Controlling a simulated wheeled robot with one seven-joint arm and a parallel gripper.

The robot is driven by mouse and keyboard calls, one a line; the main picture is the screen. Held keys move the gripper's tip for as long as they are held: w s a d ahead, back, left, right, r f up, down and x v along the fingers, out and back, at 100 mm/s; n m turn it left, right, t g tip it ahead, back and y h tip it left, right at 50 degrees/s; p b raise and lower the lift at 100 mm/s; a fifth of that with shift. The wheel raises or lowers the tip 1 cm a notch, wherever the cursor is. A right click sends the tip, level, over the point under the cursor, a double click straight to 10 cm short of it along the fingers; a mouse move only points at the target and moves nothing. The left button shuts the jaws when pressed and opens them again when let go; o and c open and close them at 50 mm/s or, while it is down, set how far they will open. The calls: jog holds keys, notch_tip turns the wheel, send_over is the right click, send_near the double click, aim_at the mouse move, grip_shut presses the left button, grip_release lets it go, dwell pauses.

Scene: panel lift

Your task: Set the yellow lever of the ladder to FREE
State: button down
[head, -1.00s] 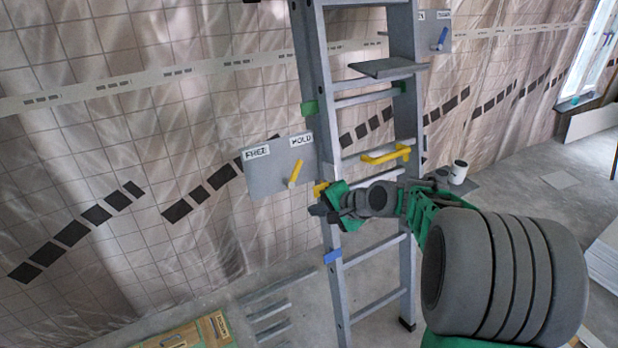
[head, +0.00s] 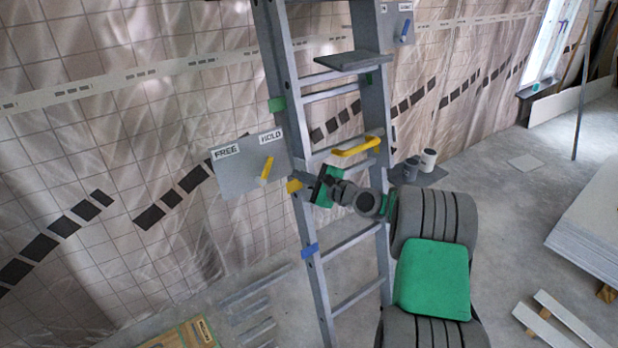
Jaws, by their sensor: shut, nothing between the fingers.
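The yellow lever (head: 266,169) sits on a grey plate (head: 236,179) fixed to the left side of the ladder (head: 295,135). The plate carries a FREE label (head: 226,151) at its upper left and a HOLD label (head: 270,136) at its upper right. The lever tilts up and to the right, its upper end pointing toward HOLD. My gripper (head: 318,188) is shut and empty, at the ladder's left rail, right of and a little below the lever, apart from it. My own wrist partly hides its fingers.
A grey step (head: 352,61) juts out higher up. Another plate with a blue lever (head: 405,31) is at the upper right. Cups (head: 428,160) stand behind the ladder. Space left of the plate is clear before the sheeted wall.

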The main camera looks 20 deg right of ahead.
aim_at(266, 171)
jog(key=x, duration=0.3)
jog(key=shift+w+a+r+p, duration=0.15)
jog(key=shift+w+a+p, duration=0.15)
jog(key=a, duration=0.1)
jog(key=a+r, duration=0.1)
jog(key=a+p, duration=0.1)
jog(key=shift+s+r, duration=0.35)
jog(key=shift+r, duration=0.05)
